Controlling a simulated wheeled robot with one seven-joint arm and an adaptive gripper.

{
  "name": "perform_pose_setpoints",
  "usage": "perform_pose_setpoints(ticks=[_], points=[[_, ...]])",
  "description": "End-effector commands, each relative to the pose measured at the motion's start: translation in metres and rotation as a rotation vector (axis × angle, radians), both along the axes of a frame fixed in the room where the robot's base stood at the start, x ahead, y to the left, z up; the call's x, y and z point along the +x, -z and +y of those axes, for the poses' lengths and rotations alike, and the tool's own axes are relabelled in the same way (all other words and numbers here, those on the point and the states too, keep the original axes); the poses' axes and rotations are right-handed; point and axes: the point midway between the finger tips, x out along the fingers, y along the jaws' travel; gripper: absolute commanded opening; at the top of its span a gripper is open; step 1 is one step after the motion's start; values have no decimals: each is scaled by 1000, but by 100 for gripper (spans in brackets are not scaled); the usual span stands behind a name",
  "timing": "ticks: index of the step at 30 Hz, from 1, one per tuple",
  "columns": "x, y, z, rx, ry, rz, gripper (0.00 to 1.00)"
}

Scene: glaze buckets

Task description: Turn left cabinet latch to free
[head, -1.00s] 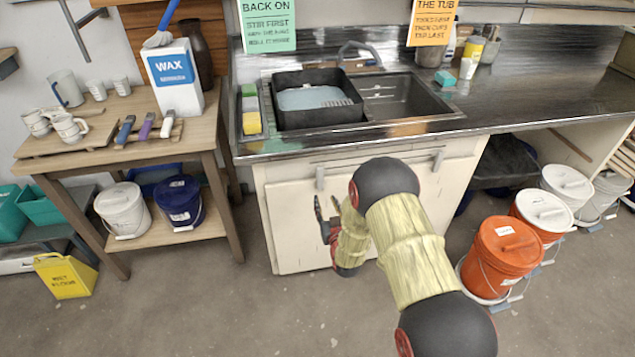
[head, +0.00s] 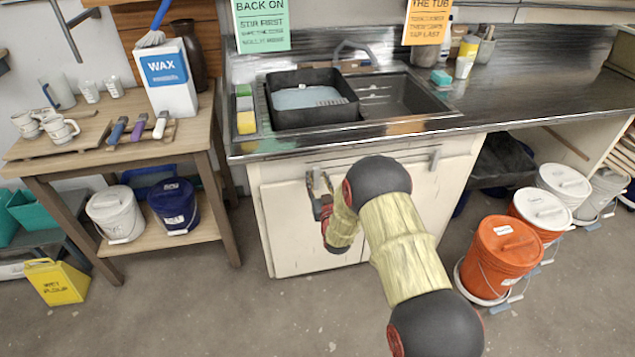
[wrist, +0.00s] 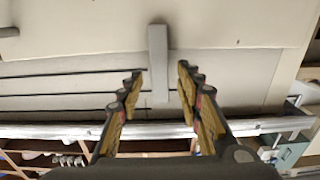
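The left cabinet latch (wrist: 158,50) is a plain grey bar. In the wrist view it runs up and down the picture, with its lower end between my fingertips. My gripper (wrist: 161,74) is open, with a visible gap on each side of the bar. In the head view my gripper (head: 317,177) is at the top of the cream left cabinet door (head: 293,235), below the counter edge, and largely hides the latch. The door looks shut.
A second latch (head: 434,159) hangs on the right door. The counter edge (head: 350,143) overhangs the doors. Orange buckets (head: 503,250) stand on the floor to the right, and a wooden table (head: 120,160) is at left. The floor before the left door is clear.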

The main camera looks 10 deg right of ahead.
Motion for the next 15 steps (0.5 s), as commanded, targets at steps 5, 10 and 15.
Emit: perform_pose_setpoints(ticks=[5, 10, 15], points=[[0, 0, 0, 0, 0, 0, 35], [0, 0, 0, 0, 0, 0, 25], [0, 0, 0, 0, 0, 1, 16]])
